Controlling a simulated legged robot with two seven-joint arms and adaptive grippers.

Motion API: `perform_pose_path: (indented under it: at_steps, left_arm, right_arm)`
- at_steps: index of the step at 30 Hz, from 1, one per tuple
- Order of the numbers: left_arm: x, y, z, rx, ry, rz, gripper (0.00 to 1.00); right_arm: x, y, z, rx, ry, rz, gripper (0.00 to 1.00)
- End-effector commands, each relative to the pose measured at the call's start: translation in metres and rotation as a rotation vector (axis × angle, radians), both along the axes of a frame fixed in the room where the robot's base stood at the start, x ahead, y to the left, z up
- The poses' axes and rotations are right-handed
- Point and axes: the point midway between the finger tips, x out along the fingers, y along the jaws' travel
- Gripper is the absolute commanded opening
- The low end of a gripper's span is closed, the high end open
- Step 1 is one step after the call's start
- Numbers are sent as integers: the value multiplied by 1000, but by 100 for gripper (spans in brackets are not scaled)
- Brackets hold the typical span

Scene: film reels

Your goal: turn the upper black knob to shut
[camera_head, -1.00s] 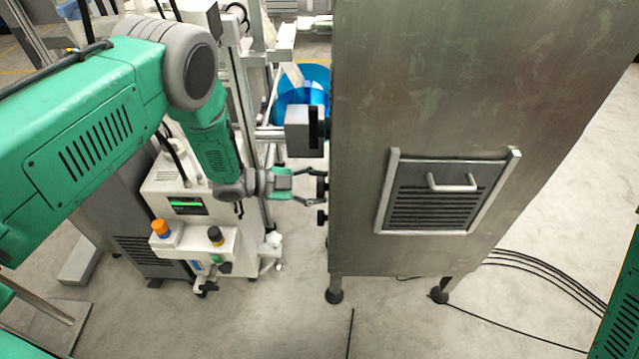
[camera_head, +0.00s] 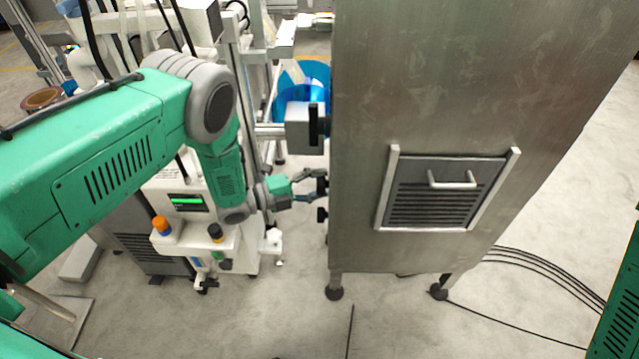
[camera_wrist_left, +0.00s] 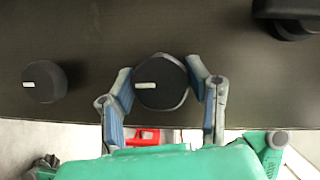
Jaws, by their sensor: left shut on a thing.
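The upper black knob (camera_head: 321,186) sticks out of the left side of the steel cabinet (camera_head: 440,90). My left gripper (camera_head: 314,187) is shut on it in the head view. In the left wrist view the knob (camera_wrist_left: 160,85) is a round dark cap with a short pale mark, and the two fingers of my left gripper (camera_wrist_left: 164,88) stand on either side of it. The pale mark lies nearly level in that view. The lower black knob (camera_head: 322,214) is free below; it also shows at the left of the wrist view (camera_wrist_left: 43,82). My right gripper is out of view.
A grey block with a black handle (camera_head: 305,128) sits above the knobs on the cabinet side. A white machine with orange and black buttons (camera_head: 190,235) stands close to the left of my gripper. Black cables (camera_head: 545,275) run over the floor at the right.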

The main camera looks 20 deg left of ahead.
Motion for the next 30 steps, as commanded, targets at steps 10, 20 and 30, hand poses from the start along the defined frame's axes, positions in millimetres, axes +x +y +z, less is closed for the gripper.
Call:
perform_pose_path:
  at_steps: [10, 20, 30]
  left_arm:
    - [-3, 4, -6, 23, -35, 5, 15]
    - [-3, 4, -6, 23, -34, 4, 51]
    - [-2, 1, -2, 18, -40, 1, 65]
  right_arm:
    - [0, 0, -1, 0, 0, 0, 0]
    - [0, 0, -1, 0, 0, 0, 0]
    - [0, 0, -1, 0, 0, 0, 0]
